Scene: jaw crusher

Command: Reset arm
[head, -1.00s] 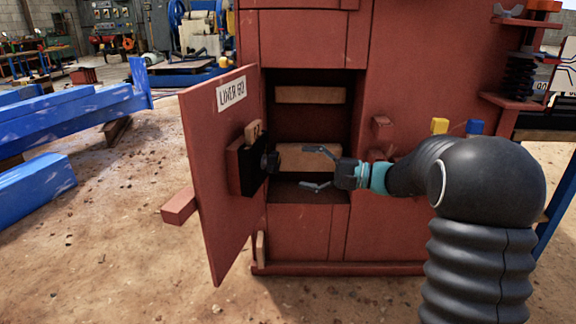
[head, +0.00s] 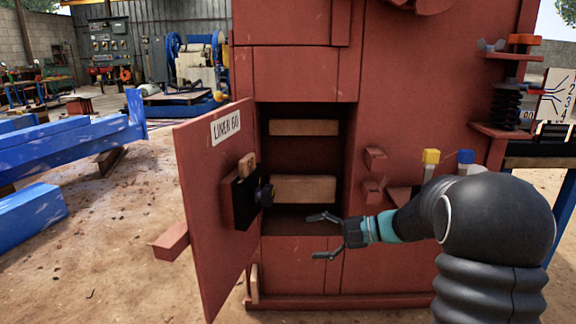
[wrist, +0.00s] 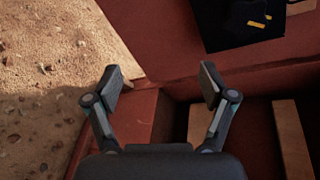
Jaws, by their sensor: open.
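My gripper (head: 325,236) is open and empty in the head view. It is in front of the red jaw crusher (head: 420,110), just below and right of the open compartment (head: 300,155). In the wrist view my gripper (wrist: 158,85) shows its two fingers spread wide with nothing between them. The red door (head: 205,190) with a "LINER 60" label stands swung open to the left. The gripper appears apart from the knob and the door.
Two wooden bars, an upper one (head: 303,128) and a lower one (head: 304,188), sit in the compartment. A yellow-topped piece (head: 431,157) and a blue-topped piece (head: 466,158) stand behind my arm. Blue beams (head: 75,140) lie at the left. Dirt floor is open in front of the door.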

